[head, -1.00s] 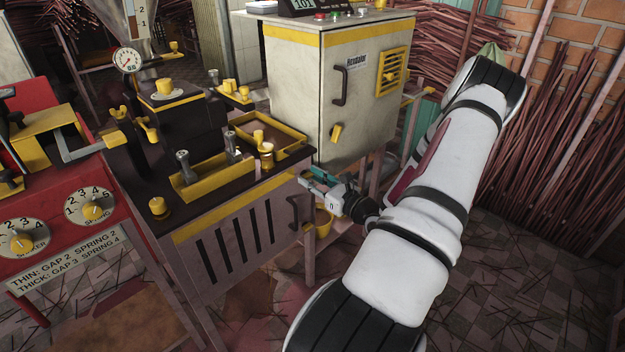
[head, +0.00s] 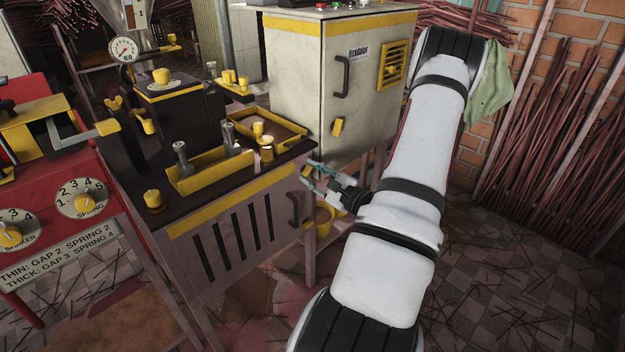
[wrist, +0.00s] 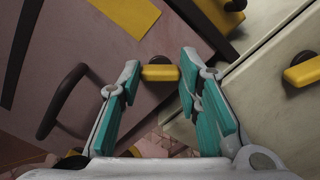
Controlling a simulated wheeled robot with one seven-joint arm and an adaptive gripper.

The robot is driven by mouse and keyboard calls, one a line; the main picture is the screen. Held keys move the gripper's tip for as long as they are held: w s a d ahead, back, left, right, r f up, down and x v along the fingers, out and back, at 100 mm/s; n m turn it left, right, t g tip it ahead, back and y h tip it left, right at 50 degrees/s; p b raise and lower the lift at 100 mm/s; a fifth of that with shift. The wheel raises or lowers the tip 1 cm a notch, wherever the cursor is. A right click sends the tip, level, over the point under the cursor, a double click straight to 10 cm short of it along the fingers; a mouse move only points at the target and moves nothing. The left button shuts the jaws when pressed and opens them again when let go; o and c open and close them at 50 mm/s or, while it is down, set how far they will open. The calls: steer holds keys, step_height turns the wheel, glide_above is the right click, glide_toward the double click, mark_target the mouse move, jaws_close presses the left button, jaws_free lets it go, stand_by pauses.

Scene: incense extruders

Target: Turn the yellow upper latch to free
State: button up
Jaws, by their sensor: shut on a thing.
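The yellow upper latch (wrist: 160,73) is a short yellow bar on a dark round pivot, at the edge of the brown slatted panel (wrist: 110,75). In the wrist view it lies between the tips of my gripper (wrist: 160,72), one teal-padded finger on each side. The gripper is shut on it; the bar looks level across the picture. In the head view my gripper (head: 311,176) is at the right edge of the same panel (head: 235,225), and the latch cannot be made out behind the fingers.
A black handle (head: 294,209) is on the panel, left of my gripper. A pale cabinet (head: 340,80) with its own yellow latch (head: 337,127) stands close behind on the right. A yellow bucket (head: 323,220) sits below. Bundled sticks (head: 560,130) lean on the right wall.

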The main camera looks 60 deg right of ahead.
steer(key=n+b, duration=0.4)
steer(key=n, duration=0.1)
steer(key=shift+a+f+b, duration=0.1)
steer(key=shift+b, duration=0.2)
stand_by(0.4)
steer(key=o, duration=1.1)
steer(key=shift+o, duration=0.2)
steer(key=v, duration=1.2)
